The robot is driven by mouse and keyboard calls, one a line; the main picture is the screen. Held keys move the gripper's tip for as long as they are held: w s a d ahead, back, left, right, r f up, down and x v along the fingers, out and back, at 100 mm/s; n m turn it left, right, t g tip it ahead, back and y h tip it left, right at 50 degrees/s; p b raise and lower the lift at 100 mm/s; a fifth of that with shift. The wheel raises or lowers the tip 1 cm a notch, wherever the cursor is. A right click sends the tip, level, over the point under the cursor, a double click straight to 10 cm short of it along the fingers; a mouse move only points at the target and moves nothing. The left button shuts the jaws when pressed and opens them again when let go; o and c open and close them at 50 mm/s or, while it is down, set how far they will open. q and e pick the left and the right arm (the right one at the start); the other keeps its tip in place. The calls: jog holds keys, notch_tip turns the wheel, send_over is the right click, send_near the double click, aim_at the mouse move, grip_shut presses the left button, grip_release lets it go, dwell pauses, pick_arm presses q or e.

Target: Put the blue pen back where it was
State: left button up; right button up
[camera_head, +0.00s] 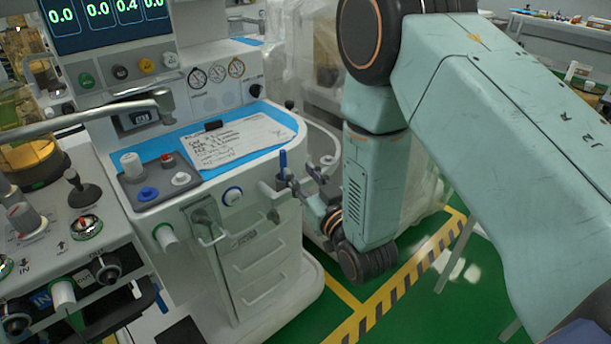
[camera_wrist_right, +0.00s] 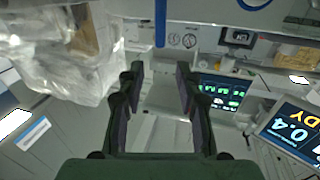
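The blue pen (camera_head: 283,164) stands upright at the right front corner of the white anaesthesia cart (camera_head: 262,238). It also shows upright in the right wrist view (camera_wrist_right: 160,22), centred beyond the fingertips. My right gripper (camera_head: 298,184) is beside the cart corner, close to the pen. In the right wrist view my right gripper (camera_wrist_right: 160,70) has its two fingers apart, with nothing between them. What holds the pen's lower end is hard to make out. My left gripper is not in the head view.
Knobs and valves crowd the left. A plastic-wrapped unit (camera_head: 318,50) stands behind my right arm. Green floor with a striped yellow line (camera_head: 400,285) is open at lower right.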

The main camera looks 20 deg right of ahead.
jog(key=s+d+f+g+h, duration=0.1)
jog(key=s+d+f+g, duration=0.1)
jog(key=s+f+g, duration=1.3)
jog(key=s+f, duration=0.2)
jog(key=s, duration=0.4)
jog(key=s+f+m+g, duration=0.1)
jog(key=s+f, duration=0.3)
jog(key=s, duration=0.4)
jog(key=s+f+g, duration=0.2)
jog(key=s+f, duration=0.2)
jog(key=s, duration=0.4)
jog(key=shift+d, duration=0.4)
jog(key=shift+s+a, duration=0.1)
jog(key=shift+s, duration=0.05)
